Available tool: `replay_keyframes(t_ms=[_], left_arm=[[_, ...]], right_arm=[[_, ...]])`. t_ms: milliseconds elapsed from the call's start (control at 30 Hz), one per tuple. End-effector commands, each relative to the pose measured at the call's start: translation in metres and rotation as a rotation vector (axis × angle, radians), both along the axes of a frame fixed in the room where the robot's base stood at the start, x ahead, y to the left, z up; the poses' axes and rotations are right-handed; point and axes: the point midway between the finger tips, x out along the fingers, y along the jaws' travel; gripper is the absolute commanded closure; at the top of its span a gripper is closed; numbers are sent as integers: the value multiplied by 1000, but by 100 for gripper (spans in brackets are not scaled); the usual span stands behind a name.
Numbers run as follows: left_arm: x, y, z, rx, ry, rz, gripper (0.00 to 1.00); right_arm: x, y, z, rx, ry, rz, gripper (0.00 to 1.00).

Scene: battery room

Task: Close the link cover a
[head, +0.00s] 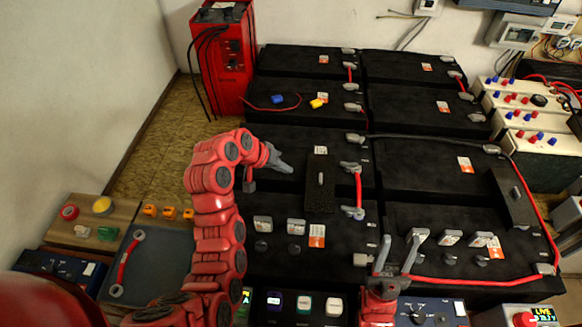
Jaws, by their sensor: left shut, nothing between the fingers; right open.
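Two black covers with small grey handles lie on the black battery blocks. One cover (320,195) is at the middle, with a red link cable beside it on its right. The other cover (514,195) is at the right, near a long red cable. I cannot tell from any marking which one is link cover a. My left gripper (286,168) is shut and empty, just left of the middle cover and apart from it in the picture. My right gripper (401,238) is open and empty, fingers pointing away, over the front batteries.
A red charger unit (222,60) stands at the back left. A blue-grey tray (160,262) holds a red cable at the left. Buttons sit on a wooden panel (75,245). White terminal boxes (520,125) line the right. Blue and yellow connectors (316,103) lie on a rear battery.

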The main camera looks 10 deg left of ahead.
Motion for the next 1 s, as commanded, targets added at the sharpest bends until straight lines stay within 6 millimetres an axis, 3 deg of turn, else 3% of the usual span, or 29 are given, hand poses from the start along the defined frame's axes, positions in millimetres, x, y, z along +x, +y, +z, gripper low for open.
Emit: replay_keyframes(t_ms=[467, 700, 1000], left_arm=[[31, -39, -67, 2, 1, 1, 100], [31, -72, -64, -1, -3, 1, 100], [32, -78, -66, 2, -5, 4, 100]], right_arm=[[0, 0, 21, 0, 0, 0, 55], [0, 0, 35, 0, 0, 0, 55], [0, 0, 36, 0, 0, 0, 55]])
